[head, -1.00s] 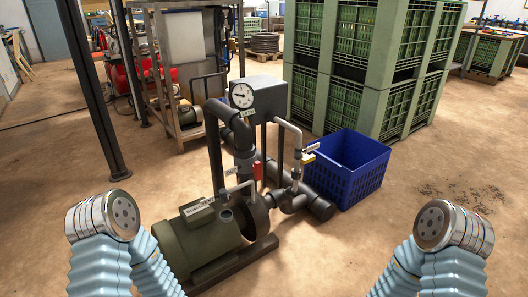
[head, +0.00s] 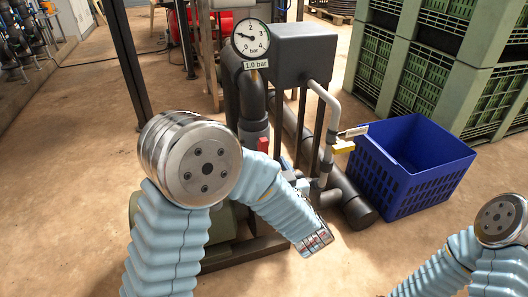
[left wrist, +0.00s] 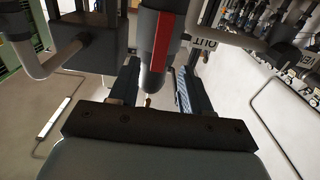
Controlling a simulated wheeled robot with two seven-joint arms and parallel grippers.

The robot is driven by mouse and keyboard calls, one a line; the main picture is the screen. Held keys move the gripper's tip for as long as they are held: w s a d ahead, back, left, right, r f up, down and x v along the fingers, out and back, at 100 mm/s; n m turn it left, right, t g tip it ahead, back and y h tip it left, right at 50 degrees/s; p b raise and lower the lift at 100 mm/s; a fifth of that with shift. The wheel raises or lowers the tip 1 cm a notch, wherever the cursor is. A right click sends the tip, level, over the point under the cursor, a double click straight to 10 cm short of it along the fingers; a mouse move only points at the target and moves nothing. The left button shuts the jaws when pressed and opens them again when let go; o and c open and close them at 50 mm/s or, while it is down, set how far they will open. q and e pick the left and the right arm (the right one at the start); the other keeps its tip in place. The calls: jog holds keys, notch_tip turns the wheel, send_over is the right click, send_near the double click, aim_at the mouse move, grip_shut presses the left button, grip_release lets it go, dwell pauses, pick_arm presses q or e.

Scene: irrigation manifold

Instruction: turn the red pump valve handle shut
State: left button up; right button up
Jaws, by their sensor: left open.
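The red valve handle (head: 263,145) shows in the head view as a small upright red piece beside the dark pipe of the pump, just above my left arm. In the left wrist view the red handle (left wrist: 163,42) is a narrow strip along a grey part, ahead of my left gripper (left wrist: 155,82). The gripper's dark fingers are apart, with the grey part showing between and beyond them. I cannot tell whether they touch it. In the head view my left arm covers much of the pump. My right arm is at the lower right, its gripper out of view.
A pressure gauge (head: 251,39) stands above the pipe, near a grey box (head: 302,52). A pipe with a yellow-handled valve (head: 344,146) is to the right. A blue crate (head: 410,180) and stacked green crates (head: 480,60) stand further right.

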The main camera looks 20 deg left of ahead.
aim_at(264, 149)
pick_arm(q)
jog(key=x, duration=0.8)
jog(key=shift+a+b, duration=0.15)
jog(key=shift+b, duration=0.15)
grip_shut()
